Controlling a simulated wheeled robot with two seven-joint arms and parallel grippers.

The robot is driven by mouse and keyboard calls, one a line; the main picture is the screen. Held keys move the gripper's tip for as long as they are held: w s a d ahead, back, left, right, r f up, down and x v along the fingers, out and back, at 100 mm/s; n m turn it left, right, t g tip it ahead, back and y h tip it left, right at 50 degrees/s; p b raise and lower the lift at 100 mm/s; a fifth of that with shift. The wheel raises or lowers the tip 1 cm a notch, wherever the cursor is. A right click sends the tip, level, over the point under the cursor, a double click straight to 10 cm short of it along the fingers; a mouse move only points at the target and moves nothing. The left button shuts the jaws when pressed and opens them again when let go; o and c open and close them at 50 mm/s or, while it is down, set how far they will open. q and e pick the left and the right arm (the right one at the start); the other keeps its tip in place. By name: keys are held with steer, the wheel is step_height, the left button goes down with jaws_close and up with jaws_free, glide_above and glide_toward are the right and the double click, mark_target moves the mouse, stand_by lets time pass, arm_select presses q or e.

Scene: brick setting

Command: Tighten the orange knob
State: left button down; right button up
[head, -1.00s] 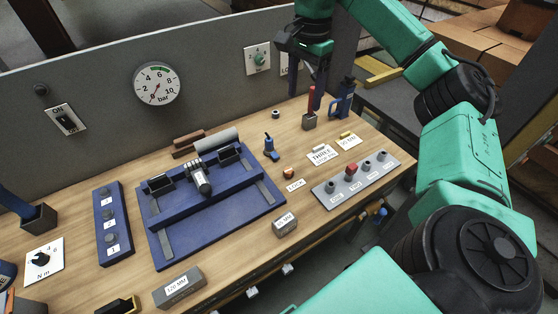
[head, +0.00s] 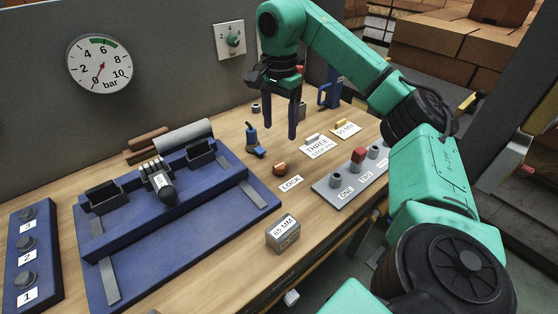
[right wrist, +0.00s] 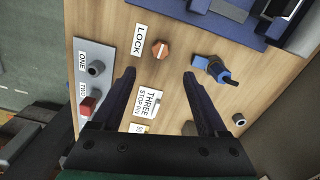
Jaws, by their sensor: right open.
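The orange knob (head: 280,169) is a small faceted piece on the wooden bench, beside the white LOCK label (head: 291,184). In the right wrist view the orange knob (right wrist: 161,49) lies just beyond the fingertips, between their lines and nearer the left finger. My right gripper (head: 282,137) is open and empty, pointing down above the bench behind the knob; its fingers also show in the right wrist view (right wrist: 159,74). The gripper is apart from the knob. My left gripper is in neither view.
A blue clamp-like tool (head: 253,141) stands left of my right gripper. The grey strip with a red block (head: 358,155) lies to the right. A grey 65 MM block (head: 283,233) sits in front. A large blue fixture (head: 100,250) fills the left.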

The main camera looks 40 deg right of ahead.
mark_target(279, 165)
step_height(279, 165, down, 13)
steer(key=shift+r, duration=0.15)
jaws_close()
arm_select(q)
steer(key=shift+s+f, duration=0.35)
